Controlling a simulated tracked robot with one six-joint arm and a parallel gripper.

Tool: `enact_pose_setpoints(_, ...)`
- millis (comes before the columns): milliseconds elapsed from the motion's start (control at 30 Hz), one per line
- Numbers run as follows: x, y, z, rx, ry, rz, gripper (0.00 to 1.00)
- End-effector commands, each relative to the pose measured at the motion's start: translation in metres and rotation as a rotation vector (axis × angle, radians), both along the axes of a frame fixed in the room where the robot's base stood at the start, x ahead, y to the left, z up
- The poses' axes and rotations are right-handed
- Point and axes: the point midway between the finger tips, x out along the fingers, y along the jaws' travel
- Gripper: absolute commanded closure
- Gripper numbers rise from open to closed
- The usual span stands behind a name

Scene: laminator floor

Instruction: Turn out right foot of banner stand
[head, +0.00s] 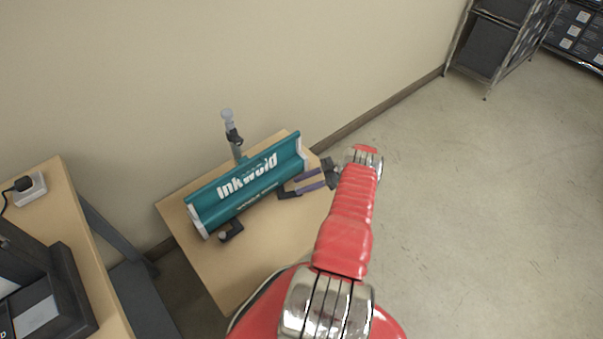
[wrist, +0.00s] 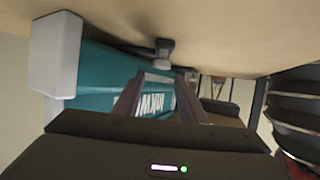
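The teal banner stand (head: 250,183), lettered "Inkwold", lies on a small wooden table (head: 255,262) and has pale end caps. Its left foot (head: 231,231), dark with a grey end, sticks out toward the front; it also shows in the wrist view (wrist: 165,50). My gripper (head: 284,191) is low in front of the stand's right part, pointing left along it. Its two fingers are apart, with stand lettering visible between them in the wrist view (wrist: 158,82). A dark piece is at the fingertips; I cannot tell whether it is the right foot. The right foot is not clearly seen.
A grey-topped pole (head: 230,130) rises behind the stand, near the wall. A desk (head: 75,240) with a dark machine (head: 50,290) stands at left. Shelving (head: 490,45) is at the far right. The floor at right is clear.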

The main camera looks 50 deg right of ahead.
Motion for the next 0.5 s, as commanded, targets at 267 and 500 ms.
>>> enact_pose_setpoints(267,0.002,0.000,0.025,-0.001,0.000,0.000,0.62)
enact_pose_setpoints(500,0.003,0.000,0.050,-0.002,-0.001,0.001,0.62)
